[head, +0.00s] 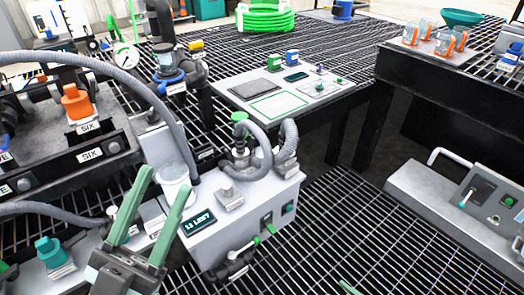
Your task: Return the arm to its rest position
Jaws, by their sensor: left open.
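My left gripper (168,178) is at the lower left, with its two pale green fingers spread apart and pointing up and away. Nothing shows between the fingers. In the picture it overlaps the left end of a light grey pump box (262,205) with a dark display (198,222). I cannot tell how far the fingers are above the equipment behind them. A white cylinder (174,190) shows just beyond the fingertips.
Grey hoses (168,115) arch close to the left gripper. A teal-handled valve (50,252) and an orange-handled valve (76,102) are to its left. Open grating (350,225) lies right of the box. A grey control unit (440,205) stands at the right. An unclear green sliver shows at the bottom edge.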

